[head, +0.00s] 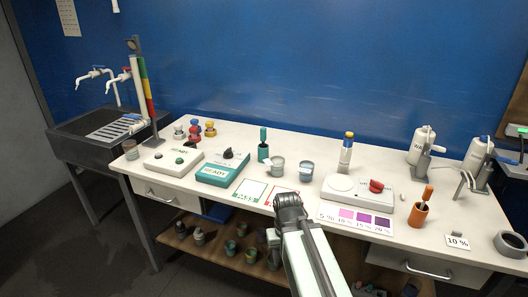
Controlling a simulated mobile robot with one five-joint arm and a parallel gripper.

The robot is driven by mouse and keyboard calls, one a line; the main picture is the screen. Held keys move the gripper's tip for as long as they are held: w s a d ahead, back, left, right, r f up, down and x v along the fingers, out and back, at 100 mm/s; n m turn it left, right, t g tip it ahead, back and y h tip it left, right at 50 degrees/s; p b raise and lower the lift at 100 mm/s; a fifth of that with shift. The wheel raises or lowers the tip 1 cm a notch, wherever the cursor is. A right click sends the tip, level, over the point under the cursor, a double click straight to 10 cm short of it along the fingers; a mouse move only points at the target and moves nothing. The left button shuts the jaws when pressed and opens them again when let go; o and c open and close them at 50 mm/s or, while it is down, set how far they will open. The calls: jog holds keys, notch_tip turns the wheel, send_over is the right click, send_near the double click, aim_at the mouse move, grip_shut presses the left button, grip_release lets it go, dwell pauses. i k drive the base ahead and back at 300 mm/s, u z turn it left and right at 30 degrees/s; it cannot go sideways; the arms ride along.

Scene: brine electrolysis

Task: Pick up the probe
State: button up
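Two slim tools that could be the probe stand upright in holders on the white bench. One is a teal-handled tool (263,135) in a teal cup (263,153) at the back middle. The other is an orange-handled tool (428,193) in an orange cup (418,216) at the right. I cannot tell which is the probe. My gripper (289,203) is at the bench's front edge, apart from both tools, to the left of the orange one and in front of the teal one. Its fingers are seen from behind and too small to judge; nothing shows held in it.
The bench (230,143) carries a teal READY box (222,167), a white box (174,160), two grey beakers, a stirrer-like unit with a red knob (376,186) and a colour chart (356,218). A sink (105,130) stands left. A lower shelf (210,250) holds several small cups.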

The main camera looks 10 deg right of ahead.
aim_at(263, 130)
jog(key=k, duration=1.1)
jog(key=u, duration=0.35)
jog(key=i, duration=1.35)
jog(key=u, duration=0.5)
jog(key=i, duration=0.75)
